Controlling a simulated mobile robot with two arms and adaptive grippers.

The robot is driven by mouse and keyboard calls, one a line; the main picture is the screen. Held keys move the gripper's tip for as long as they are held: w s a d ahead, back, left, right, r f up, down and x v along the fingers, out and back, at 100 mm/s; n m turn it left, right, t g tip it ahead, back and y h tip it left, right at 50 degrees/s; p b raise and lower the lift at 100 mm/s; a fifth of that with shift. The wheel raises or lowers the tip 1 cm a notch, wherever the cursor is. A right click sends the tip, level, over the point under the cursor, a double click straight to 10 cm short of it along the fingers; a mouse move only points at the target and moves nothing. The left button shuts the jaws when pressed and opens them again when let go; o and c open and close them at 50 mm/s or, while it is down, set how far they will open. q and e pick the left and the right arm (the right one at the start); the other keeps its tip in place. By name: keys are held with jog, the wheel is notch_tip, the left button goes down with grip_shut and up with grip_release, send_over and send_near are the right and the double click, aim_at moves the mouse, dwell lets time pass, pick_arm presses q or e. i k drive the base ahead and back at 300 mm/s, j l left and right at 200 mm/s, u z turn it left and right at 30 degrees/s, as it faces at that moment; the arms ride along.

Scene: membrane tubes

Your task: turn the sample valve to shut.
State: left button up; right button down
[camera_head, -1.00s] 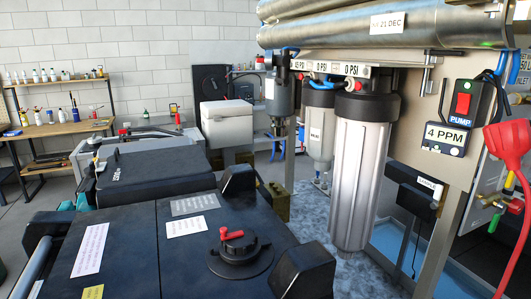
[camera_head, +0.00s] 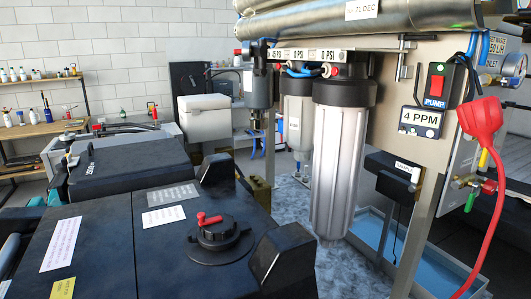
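No part is clearly labelled as the sample valve. A small brass valve assembly (camera_head: 466,183) with red and green parts sits at the right, beside the steel post, partly behind a red cable. A small labelled black box (camera_head: 394,175) hangs left of it; its label is too small to read surely. A black cap with a red lever (camera_head: 210,219) is on the dark tank top in front. Neither my left nor my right gripper is in view.
A large grey-white filter housing (camera_head: 338,160) stands in the centre. The pump switch (camera_head: 437,82) and 4 PPM display (camera_head: 419,121) are on the panel. A red plug (camera_head: 481,118) and cable hang in front at right. A blue tray (camera_head: 372,232) lies below.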

aim_at(417, 171)
jog(key=k+l+u, duration=0.2)
jog(key=l, duration=0.2)
jog(key=l+u, duration=0.25)
jog(key=l, duration=0.2)
jog(key=k+l+u, duration=0.2)
jog(key=k+l, duration=0.05)
jog(key=l, duration=0.1)
